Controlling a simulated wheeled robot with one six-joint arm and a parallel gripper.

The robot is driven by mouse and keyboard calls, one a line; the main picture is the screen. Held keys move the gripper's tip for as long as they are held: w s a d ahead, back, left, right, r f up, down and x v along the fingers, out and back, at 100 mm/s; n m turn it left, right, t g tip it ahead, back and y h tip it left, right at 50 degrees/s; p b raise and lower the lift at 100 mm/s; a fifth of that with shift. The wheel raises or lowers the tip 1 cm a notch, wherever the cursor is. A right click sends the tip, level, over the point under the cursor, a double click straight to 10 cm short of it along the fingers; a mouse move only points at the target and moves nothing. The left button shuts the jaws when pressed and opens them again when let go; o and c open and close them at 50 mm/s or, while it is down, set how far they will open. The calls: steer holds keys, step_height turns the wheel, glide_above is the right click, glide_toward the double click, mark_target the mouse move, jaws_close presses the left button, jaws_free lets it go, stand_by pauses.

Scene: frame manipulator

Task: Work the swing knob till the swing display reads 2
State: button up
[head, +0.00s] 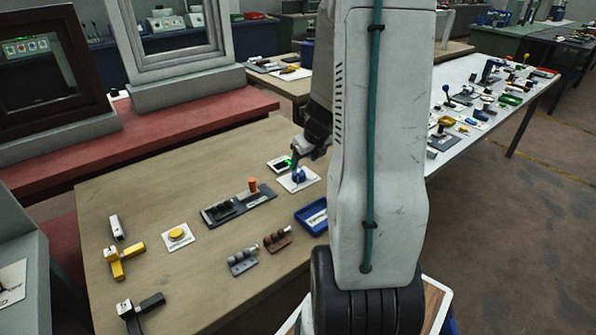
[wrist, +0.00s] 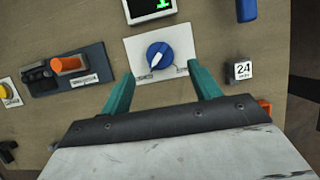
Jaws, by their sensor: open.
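The swing knob is a round blue knob (wrist: 159,55) with a white pointer line, on a white plate (wrist: 142,72) in the wrist view. In the head view the blue knob (head: 299,174) sits on its plate under my arm's end. A dark display (wrist: 148,8) with a green digit stands just above the plate; it is cut by the frame's top edge and looks like a 1. It also shows in the head view (head: 281,164), too small to read. My gripper (wrist: 162,80) is open and empty, its teal fingers apart on either side of the plate's lower part, with the knob beyond the tips.
An orange-handled slider on a dark plate (wrist: 88,78) is left of the knob. A block marked 24 (wrist: 242,70) is at right. A blue tray (head: 312,222), a yellow button (head: 177,235) and yellow-handled parts (head: 122,262) lie on the wooden table (head: 150,200).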

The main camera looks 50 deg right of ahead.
mark_target(300, 171)
steer(key=x, duration=0.6)
steer(key=shift+f, duration=0.15)
steer(key=c, duration=1)
